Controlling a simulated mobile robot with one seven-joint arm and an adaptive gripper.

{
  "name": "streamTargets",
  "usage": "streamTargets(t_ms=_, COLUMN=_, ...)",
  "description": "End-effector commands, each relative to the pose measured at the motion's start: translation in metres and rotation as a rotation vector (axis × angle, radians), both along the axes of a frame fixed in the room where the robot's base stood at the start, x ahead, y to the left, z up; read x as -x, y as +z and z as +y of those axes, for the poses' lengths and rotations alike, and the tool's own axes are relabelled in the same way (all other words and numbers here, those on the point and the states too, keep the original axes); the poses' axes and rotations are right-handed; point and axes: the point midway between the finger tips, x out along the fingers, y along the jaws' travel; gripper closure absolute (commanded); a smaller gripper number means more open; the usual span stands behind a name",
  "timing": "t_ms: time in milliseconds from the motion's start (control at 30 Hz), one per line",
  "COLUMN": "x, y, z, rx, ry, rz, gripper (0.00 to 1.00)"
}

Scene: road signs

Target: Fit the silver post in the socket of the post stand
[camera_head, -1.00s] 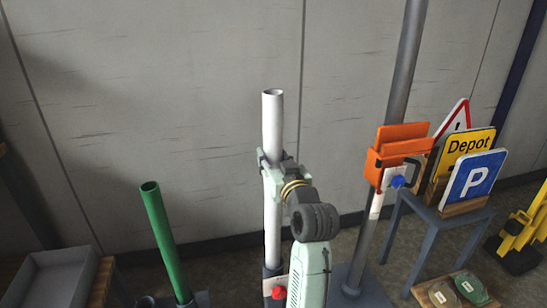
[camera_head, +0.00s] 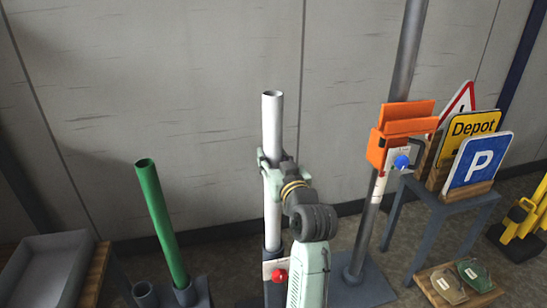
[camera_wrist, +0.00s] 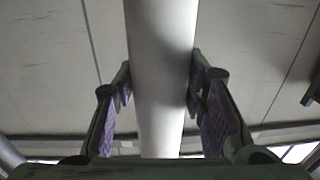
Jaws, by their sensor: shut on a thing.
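The silver post (camera_head: 272,130) stands upright in the middle of the head view, its open top end free. My gripper (camera_head: 273,165) is shut on it around mid-height; the wrist view also shows the post (camera_wrist: 162,70) between both fingers (camera_wrist: 160,95). The post's lower end disappears at the dark collar of the post stand (camera_head: 273,257), and it looks to be inside that socket. How deep it sits is hidden. A red knob (camera_head: 280,276) on a pale plate is at the front of the stand, partly beside my arm.
A green post (camera_head: 162,220) stands at the left, beside an empty-looking socket (camera_head: 145,292) and a grey tray (camera_head: 45,270). At the right are a tall grey pole (camera_head: 403,70) with an orange bracket (camera_head: 400,135) and a table (camera_head: 445,205) bearing signs. The wall is close behind.

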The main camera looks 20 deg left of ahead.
Motion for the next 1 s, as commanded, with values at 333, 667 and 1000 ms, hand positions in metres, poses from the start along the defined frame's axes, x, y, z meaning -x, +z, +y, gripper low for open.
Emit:
streamTargets(t_ms=333, x=0.0004, y=0.0013, z=-0.0003, rx=-0.003, ry=0.0, rz=-0.005, gripper=1.0)
streamTargets(t_ms=667, x=0.0003, y=-0.0015, z=-0.0004, rx=-0.002, ry=-0.001, rz=-0.005, gripper=1.0)
streamTargets(t_ms=1000, x=0.0002, y=-0.0032, z=-0.0003, rx=-0.001, ry=0.0, rz=-0.003, gripper=0.47)
